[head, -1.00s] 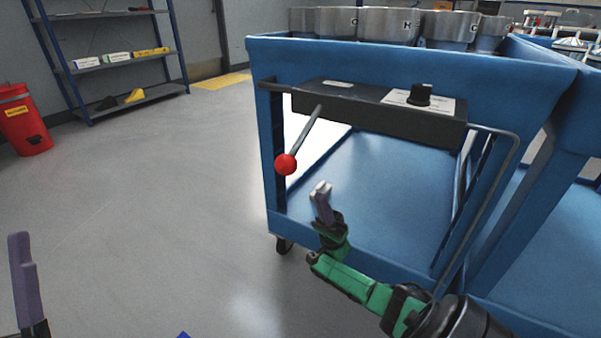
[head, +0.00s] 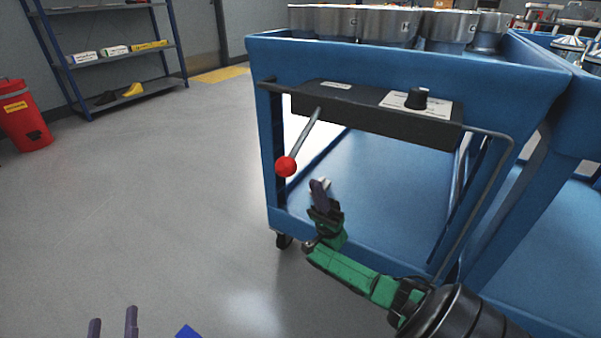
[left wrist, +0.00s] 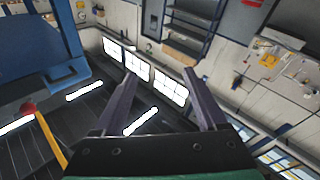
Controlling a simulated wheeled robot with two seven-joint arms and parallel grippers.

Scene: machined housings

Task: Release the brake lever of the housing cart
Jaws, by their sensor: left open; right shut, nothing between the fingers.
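The blue housing cart (head: 400,62) stands right of centre in the head view. A dark box (head: 370,117) under its top edge bears the brake lever (head: 304,139), a grey rod slanting down and left to a red ball knob (head: 286,166). My right gripper (head: 319,185) is shut and empty, below and right of the knob and apart from it. My left gripper (head: 113,315) is open and empty at the bottom left, well away from the lever. Its spread fingers also show in the left wrist view (left wrist: 159,76), with a red, round thing (left wrist: 27,108) at the left.
Several metal housings (head: 385,25) stand on the cart's top. The box also has a black knob (head: 416,98). A bent grey handle bar (head: 487,190) runs down the cart's right side. A red bin (head: 22,115) and shelf (head: 110,58) stand far left. The floor between is clear.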

